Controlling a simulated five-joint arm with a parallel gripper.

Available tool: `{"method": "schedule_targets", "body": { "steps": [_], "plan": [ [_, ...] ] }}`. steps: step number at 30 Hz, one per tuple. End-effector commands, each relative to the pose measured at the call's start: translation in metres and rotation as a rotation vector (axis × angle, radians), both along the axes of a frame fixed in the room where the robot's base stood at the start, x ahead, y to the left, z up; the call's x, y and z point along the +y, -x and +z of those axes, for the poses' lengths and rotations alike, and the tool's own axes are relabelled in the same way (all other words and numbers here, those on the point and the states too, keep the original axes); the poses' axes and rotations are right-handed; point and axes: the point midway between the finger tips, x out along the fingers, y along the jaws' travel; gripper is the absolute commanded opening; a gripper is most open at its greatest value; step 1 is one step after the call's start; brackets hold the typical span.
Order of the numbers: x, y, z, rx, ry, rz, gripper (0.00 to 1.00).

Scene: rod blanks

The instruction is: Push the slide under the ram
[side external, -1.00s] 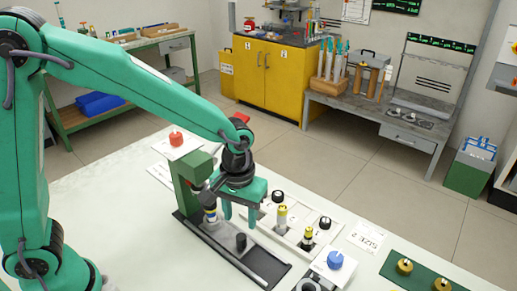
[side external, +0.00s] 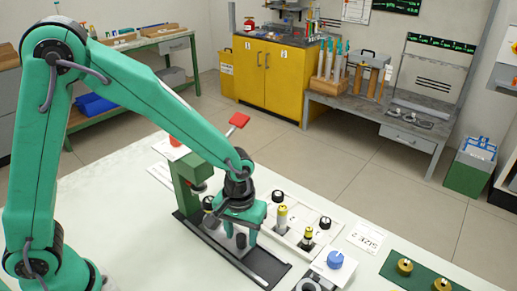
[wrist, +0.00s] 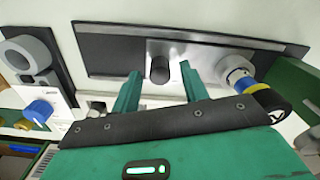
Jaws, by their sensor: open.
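The slide (wrist: 205,50) is a grey metal plate on the dark rail of the small green press (side external: 186,187). A black knob (wrist: 160,69) stands up on it and also shows in the side view (side external: 241,241). My gripper (side external: 240,246) is low over the slide, open, with one finger on each side of the knob. In the wrist view, gaps show between the fingers (wrist: 160,66) and the knob. A grey ring holder (wrist: 232,66) sits on the slide's press end, with a yellow, blue and black piece (wrist: 254,88) at it. The ram (side external: 199,188) is above that end, partly hidden.
A pale tray (side external: 298,232) with black-knobbed and yellow-topped pieces stands just behind my gripper. A blue knob (side external: 335,260) and a green mat (side external: 425,270) with brass pieces are to the right. The table's left front is clear.

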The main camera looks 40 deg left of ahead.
Motion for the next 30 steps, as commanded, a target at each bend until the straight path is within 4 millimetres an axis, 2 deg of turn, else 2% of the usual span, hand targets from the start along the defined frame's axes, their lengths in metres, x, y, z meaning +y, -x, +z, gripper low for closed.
{"method": "schedule_targets", "body": {
  "steps": [6, 15, 17, 22, 30],
  "plan": [
    [0.0002, 0.0005, -0.0129, 0.001, -0.001, 0.0, 0.44],
    [0.0002, 0.0004, -0.0143, 0.0, 0.0, 0.0, 0.44],
    [0.0001, 0.0003, -0.0142, 0.0, 0.0, 0.0, 0.34],
    [0.0001, 0.0002, -0.014, 0.0, 0.0, 0.0, 0.01],
    [0.0046, -0.0001, -0.0137, 0.0, 0.0, 0.002, 0.0]
  ]
}}
